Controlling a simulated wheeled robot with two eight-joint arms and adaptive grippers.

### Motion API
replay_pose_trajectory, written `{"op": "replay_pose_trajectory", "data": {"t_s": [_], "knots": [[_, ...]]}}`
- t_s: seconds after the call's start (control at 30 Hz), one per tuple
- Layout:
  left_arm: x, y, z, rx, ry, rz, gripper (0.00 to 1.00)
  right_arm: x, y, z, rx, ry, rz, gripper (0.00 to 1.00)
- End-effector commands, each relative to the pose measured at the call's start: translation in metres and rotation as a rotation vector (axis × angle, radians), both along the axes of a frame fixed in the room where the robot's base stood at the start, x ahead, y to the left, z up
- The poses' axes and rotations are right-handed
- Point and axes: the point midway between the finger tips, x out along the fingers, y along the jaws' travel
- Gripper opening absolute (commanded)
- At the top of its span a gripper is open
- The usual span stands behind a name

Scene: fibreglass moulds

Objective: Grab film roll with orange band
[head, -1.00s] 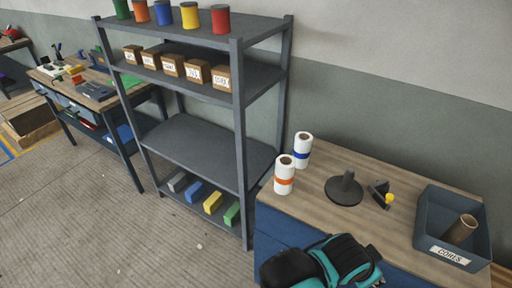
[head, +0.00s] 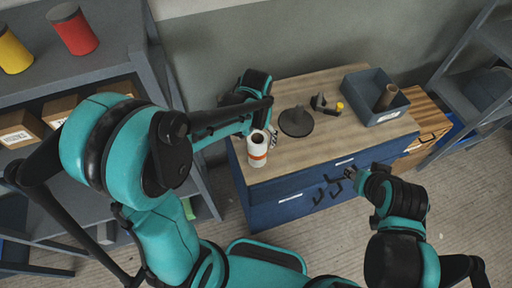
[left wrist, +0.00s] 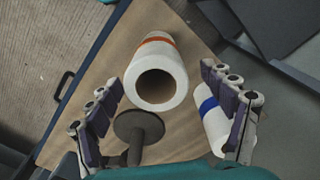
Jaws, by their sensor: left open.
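The white film roll with the orange band (head: 258,149) stands upright on the wooden worktop. In the left wrist view its open core end (left wrist: 157,84) faces the camera, between and ahead of the fingertips. My left gripper (head: 266,130) is at the roll's far side in the head view. In the left wrist view the left gripper (left wrist: 168,88) is open, with nothing held. The film roll with the blue band (left wrist: 213,120) is close by the right-hand finger, partly hidden by it. My right gripper (head: 346,175) is near the cabinet front; its jaws are too small to read.
A dark round stand (head: 296,122) is beside the rolls; it also shows in the left wrist view (left wrist: 138,128). A tape dispenser (head: 325,104) and a grey bin (head: 372,98) with a brown core are farther right. A grey shelf (head: 165,55) stands left.

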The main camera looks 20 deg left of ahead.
Motion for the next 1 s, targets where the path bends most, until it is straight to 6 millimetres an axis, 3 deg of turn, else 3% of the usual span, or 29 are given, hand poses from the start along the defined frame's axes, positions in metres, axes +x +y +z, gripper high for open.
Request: {"op": "replay_pose_trajectory", "data": {"t_s": [0.5, 0.83, 0.87, 1.0], "knots": [[0.002, -0.001, -0.069, 0.000, 0.003, 0.000, 0.82, 0.000, 0.000, -0.019, 0.000, 0.000, 0.000, 0.40], [0.002, -0.001, -0.077, 0.000, 0.003, 0.000, 0.82, 0.000, 0.000, -0.020, 0.000, 0.000, 0.000, 0.40], [0.002, -0.001, -0.077, 0.000, 0.003, 0.000, 0.79, 0.000, 0.000, -0.020, 0.000, 0.000, 0.000, 0.40], [0.002, -0.001, -0.077, 0.000, 0.003, 0.000, 0.42, 0.000, 0.000, -0.020, 0.000, 0.000, 0.000, 0.40]]}}
